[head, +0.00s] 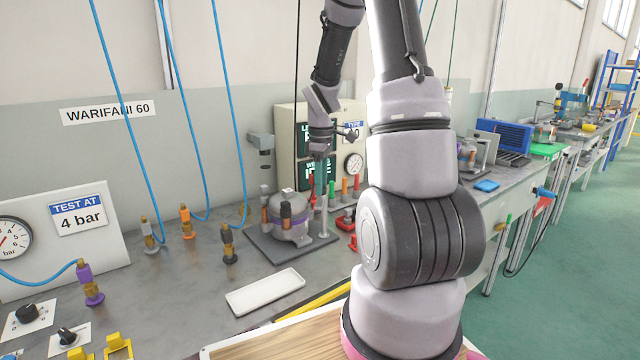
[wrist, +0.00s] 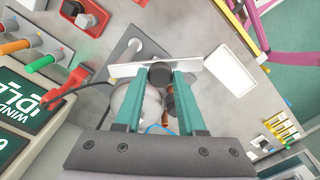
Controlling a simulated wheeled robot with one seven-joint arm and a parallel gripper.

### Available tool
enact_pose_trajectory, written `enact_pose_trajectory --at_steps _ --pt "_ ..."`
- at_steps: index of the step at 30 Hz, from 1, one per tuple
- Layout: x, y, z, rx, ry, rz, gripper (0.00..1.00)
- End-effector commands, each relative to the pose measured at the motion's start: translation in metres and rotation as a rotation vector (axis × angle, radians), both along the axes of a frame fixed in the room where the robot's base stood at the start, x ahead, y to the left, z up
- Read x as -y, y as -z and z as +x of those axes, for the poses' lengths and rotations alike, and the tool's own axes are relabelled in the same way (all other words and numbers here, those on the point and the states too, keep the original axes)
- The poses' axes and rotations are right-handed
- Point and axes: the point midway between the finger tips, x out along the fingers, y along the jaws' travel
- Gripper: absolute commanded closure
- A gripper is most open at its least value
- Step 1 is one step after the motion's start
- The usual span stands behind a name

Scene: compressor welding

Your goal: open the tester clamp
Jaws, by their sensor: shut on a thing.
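The tester clamp shows in the wrist view as a pale metal bar (wrist: 187,66) with a round black knob (wrist: 160,74). My gripper (wrist: 160,82) has its two teal fingers closed on the knob, one on each side. In the head view my gripper (head: 321,172) points down, just right of the grey compressor (head: 287,222) on its dark plate. The compressor also shows partly behind the fingers in the wrist view (wrist: 127,98). In the head view the clamp is hard to make out at the fingertips.
A white tray (head: 265,292) lies in front of the compressor. Fittings with blue hoses (head: 228,243) stand to the left. The bench between the fittings and tray is clear.

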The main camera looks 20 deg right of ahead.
Motion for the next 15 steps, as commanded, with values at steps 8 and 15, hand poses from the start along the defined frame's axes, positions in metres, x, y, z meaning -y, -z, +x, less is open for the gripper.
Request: enact_pose_trajectory --at_steps 8,15 --pt "0.0013 -0.0002 -0.0002 0.001 -0.002 -0.002 1.0" --pt "0.0011 -0.0001 -0.0001 0.0 -0.001 -0.001 0.31"
